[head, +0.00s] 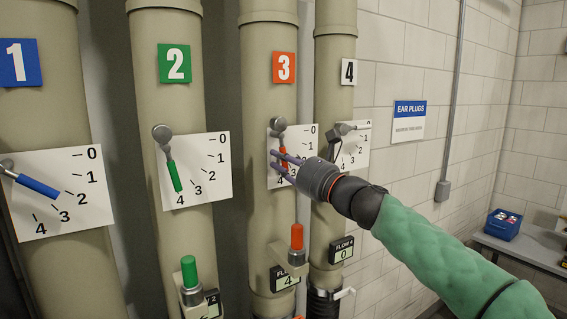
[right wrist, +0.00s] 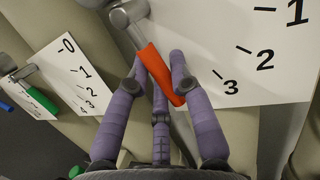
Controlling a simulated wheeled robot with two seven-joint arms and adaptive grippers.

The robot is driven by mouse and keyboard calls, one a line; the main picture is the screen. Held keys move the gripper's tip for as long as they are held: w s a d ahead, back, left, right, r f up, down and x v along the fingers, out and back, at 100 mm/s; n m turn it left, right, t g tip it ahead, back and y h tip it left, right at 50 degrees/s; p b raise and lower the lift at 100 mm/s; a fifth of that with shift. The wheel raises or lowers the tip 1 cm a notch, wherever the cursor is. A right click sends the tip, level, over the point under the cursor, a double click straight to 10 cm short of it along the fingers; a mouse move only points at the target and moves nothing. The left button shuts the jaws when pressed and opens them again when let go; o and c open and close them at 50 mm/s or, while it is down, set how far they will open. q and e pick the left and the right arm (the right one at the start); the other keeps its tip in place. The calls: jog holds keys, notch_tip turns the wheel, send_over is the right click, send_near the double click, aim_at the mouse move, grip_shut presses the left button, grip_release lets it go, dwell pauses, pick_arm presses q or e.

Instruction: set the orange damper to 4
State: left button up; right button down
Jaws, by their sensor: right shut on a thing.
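The orange damper lever (head: 284,153) hangs from a grey pivot (head: 279,124) on the pipe under the orange 3 sign (head: 284,67). It points almost straight down, toward the 4 end of its white dial (head: 308,140). My right gripper (head: 274,160) is shut on the lever, its purple fingers around the lower part. In the right wrist view the orange handle (right wrist: 158,72) lies between the fingers, and the 4 mark is hidden there. The flow display (head: 288,280) below reads 4. My left gripper is not in view.
Green lever (head: 174,176) points at 4 on the left; blue lever (head: 38,186) points near 2. The pipe 4 lever (head: 352,127) is close right of my gripper, near 0.

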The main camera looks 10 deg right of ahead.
jog(key=c, duration=1.1)
grip_release()
jog(key=v, duration=1.2)
jog(key=shift+w+f, duration=0.1)
